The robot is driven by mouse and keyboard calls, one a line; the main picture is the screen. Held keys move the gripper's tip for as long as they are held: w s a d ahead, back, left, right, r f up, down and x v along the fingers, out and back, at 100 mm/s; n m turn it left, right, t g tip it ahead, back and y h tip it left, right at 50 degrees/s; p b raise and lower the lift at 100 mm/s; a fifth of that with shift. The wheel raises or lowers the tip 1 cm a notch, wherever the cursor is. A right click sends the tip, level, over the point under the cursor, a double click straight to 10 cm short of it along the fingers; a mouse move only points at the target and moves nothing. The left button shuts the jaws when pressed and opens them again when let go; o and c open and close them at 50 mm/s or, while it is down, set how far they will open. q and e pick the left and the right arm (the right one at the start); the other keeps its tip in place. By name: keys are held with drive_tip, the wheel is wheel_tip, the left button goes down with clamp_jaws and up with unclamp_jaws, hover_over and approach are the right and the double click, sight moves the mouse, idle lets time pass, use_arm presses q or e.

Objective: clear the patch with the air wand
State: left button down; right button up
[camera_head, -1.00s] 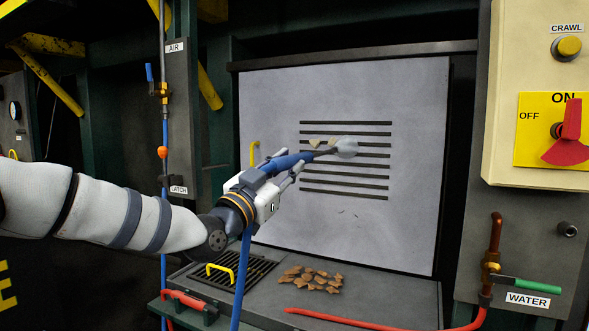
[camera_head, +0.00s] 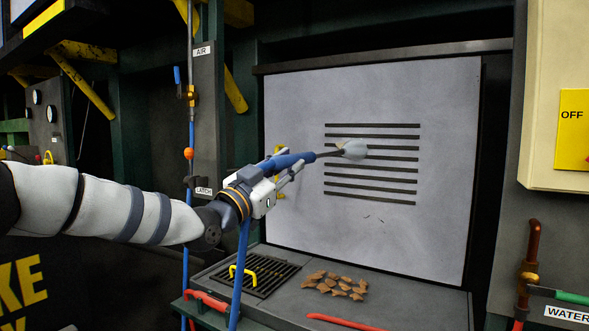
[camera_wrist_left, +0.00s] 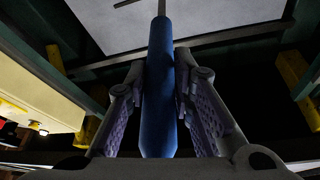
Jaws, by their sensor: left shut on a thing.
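The air wand has a blue handle (camera_head: 286,162), a dark thin tube and a pale, hazy tip (camera_head: 353,149). My left gripper (camera_head: 282,166) is shut around the handle; in the left wrist view, the two fingers (camera_wrist_left: 160,105) flank the blue handle (camera_wrist_left: 159,85). The wand points right across a pale upright panel (camera_head: 300,110). Its tip lies in front of the upper left of the dark slots (camera_head: 370,173); I cannot tell whether it touches. No tan flakes show on the slots, though the tip hides part. My right gripper is not in view.
Several brown flakes (camera_head: 335,284) lie on the grey ledge (camera_head: 420,300) below the panel. Left of them is a dark grate (camera_head: 265,277) with a yellow handle (camera_head: 243,272). A red hose (camera_head: 340,322) lies in front. A blue hose (camera_head: 241,270) hangs below the gripper.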

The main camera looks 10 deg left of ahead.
use_arm(q)
drive_tip(key=w+a+b, duration=0.1)
drive_tip(key=w+a, duration=0.1)
drive_tip(key=a, duration=0.3)
drive_tip(key=shift+a, duration=0.4)
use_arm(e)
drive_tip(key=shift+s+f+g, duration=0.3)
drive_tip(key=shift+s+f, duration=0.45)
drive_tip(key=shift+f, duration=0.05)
use_arm(q)
drive_tip(key=shift+r, duration=0.1)
idle(0.4)
